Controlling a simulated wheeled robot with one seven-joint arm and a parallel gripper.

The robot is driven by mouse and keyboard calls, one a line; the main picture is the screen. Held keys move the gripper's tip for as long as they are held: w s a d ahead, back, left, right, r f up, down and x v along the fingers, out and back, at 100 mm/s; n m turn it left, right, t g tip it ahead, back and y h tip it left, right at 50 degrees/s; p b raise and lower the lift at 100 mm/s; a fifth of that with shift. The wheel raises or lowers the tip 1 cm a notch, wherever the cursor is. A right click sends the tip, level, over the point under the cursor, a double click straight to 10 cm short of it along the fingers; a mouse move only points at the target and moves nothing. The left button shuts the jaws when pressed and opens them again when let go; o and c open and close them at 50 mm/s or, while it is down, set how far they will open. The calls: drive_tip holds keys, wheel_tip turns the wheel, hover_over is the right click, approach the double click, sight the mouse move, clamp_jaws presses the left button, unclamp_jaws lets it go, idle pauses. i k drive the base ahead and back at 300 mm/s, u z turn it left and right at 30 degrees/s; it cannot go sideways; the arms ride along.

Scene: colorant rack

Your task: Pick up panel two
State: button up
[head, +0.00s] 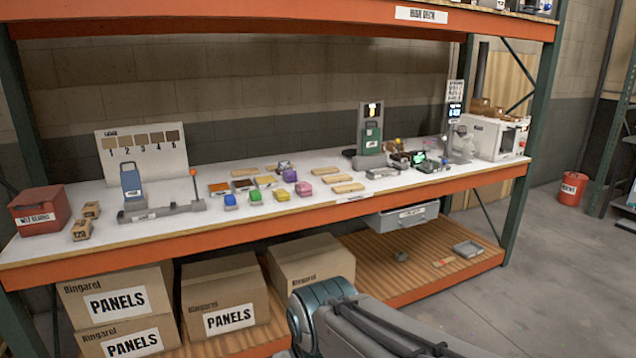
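Several flat, pale wooden panels lie on the white worktop. A loose column of them is right of centre: a far panel (325,171), a middle panel (341,179) and a near panel (349,188). Another pale panel (249,172) lies farther left, behind the coloured pieces. No number is readable on any of them, so I cannot tell which is panel two. Cardboard boxes (117,303) marked PANELS stand on the lower shelf. A part of my arm shows at the bottom centre, below the worktop. My gripper is out of view.
Small coloured containers (282,195) sit left of the panels. A numbered swatch board (143,151), a grey device with a lever (160,212) and a red box (40,208) stand at left. A green device (370,137) and a white machine (493,137) stand at right.

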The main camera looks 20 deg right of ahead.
sight(334, 179)
drive_tip(key=z, duration=0.7)
drive_tip(key=i, duration=0.8)
drive_tip(key=z, duration=1.05)
drive_tip(key=i, duration=1.45)
drive_tip(key=u, duration=0.45)
drive_tip(key=i, duration=0.9)
drive_tip(key=u, duration=1.35)
drive_tip(key=i, duration=0.5)
drive_tip(key=u, duration=0.5)
